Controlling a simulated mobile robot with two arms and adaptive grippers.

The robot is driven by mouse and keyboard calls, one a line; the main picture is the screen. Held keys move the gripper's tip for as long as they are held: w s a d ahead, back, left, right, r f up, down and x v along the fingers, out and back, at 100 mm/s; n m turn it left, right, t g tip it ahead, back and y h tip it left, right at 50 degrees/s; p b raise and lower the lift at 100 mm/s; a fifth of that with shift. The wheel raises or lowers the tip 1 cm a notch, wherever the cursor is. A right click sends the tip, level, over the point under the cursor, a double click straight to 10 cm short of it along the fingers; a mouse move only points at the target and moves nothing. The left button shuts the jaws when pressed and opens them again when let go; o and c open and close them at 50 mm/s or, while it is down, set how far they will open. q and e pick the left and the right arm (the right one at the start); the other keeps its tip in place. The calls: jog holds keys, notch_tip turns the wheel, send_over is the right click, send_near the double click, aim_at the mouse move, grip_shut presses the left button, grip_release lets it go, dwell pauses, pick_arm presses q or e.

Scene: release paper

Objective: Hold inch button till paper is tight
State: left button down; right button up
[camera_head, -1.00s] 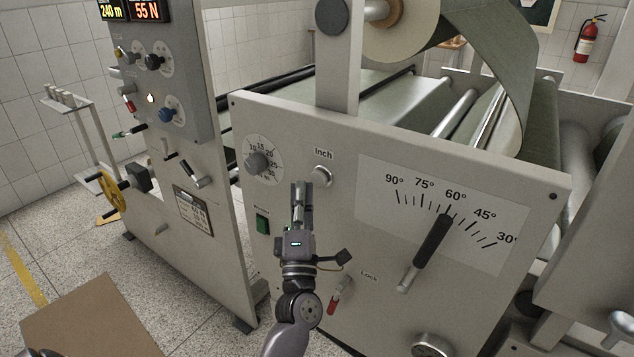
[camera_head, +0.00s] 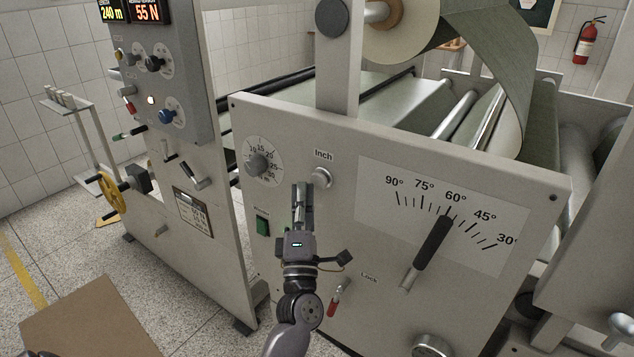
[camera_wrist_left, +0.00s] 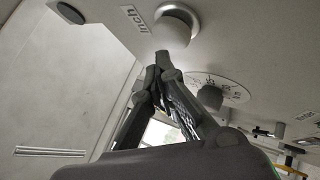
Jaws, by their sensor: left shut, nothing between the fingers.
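The inch button (camera_head: 321,177) is a round pale knob in a collar on the machine's front panel, under the label "Inch". It also shows in the left wrist view (camera_wrist_left: 172,33). My left gripper (camera_head: 302,188) is shut and empty, with its fingertips just left of and below the button in the head view. In the wrist view the shut fingertips (camera_wrist_left: 163,58) point at the button's edge; whether they touch it I cannot tell. The olive-green paper (camera_head: 487,55) hangs from the roll at the top in a loose curve over the rollers.
A graduated dial (camera_head: 258,164) is left of the button, with a green switch (camera_head: 262,224) below it. A black-handled angle lever (camera_head: 433,243) is at the right. A red-tipped lock lever (camera_head: 335,300) is below. The control cabinet (camera_head: 185,170) stands at the left.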

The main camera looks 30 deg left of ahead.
pick_arm(q)
jog(key=shift+w, duration=0.15)
dwell(0.4)
jog(key=shift+w, duration=0.3)
jog(key=shift+w+d, duration=0.1)
jog(key=shift+w, duration=0.4)
dwell(0.6)
jog(key=shift+s, duration=0.15)
dwell(3.9)
jog(key=shift+s, duration=0.8)
jog(key=shift+s+a+p, duration=0.15)
jog(key=shift+s+p, duration=0.1)
jog(key=shift+s, duration=1)
jog(key=shift+s+a+p, duration=0.1)
jog(key=shift+s+p, duration=0.1)
jog(key=shift+s, duration=1.05)
